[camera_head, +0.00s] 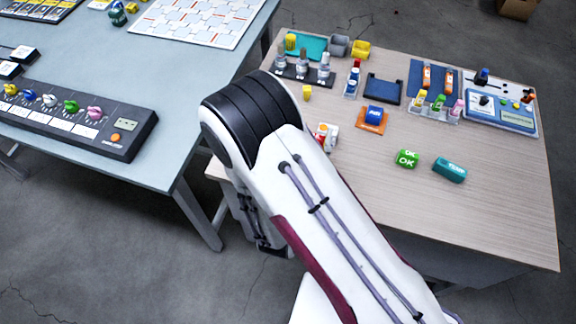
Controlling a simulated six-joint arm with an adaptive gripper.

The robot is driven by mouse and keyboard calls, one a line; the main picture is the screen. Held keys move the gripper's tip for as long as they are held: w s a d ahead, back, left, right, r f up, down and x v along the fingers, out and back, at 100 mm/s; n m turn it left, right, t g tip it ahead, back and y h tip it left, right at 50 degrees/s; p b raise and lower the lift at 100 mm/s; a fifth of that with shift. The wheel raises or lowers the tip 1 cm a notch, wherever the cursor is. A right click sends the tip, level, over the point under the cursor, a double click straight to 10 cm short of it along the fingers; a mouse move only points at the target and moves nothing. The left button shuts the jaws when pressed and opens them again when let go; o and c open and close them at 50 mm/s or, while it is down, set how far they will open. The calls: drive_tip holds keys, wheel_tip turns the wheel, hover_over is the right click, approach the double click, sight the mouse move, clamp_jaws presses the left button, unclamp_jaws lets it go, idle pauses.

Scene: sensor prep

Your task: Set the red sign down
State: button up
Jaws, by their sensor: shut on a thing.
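I cannot make out the red sign for certain. A small white, red and orange item (326,136) shows at the edge of my arm, partly covered by it, and I cannot tell what it is. My own arm fills the middle of the view, over the near left part of the wooden table (510,190). My gripper is hidden behind the arm, so neither its fingers nor anything in them shows. A green OK block (407,159) and a teal TEST block (450,169) lie on the wooden table to the right of the arm.
Several small parts, bins and a blue and white panel (500,112) line the table's back. A grey table (170,165) with a control box (75,118) stands at left. The wooden table's front right is clear.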

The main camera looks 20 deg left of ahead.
drive_tip(key=s+a+f+y, duration=0.1)
drive_tip(key=a, duration=0.5)
drive_tip(key=shift+s+n, duration=0.3)
drive_tip(key=shift+n, duration=0.1)
drive_tip(key=shift+f, duration=2.9)
drive_tip(key=shift+f, duration=0.1)
drive_tip(key=shift+f, duration=1.8)
drive_tip(key=shift+f, duration=0.15)
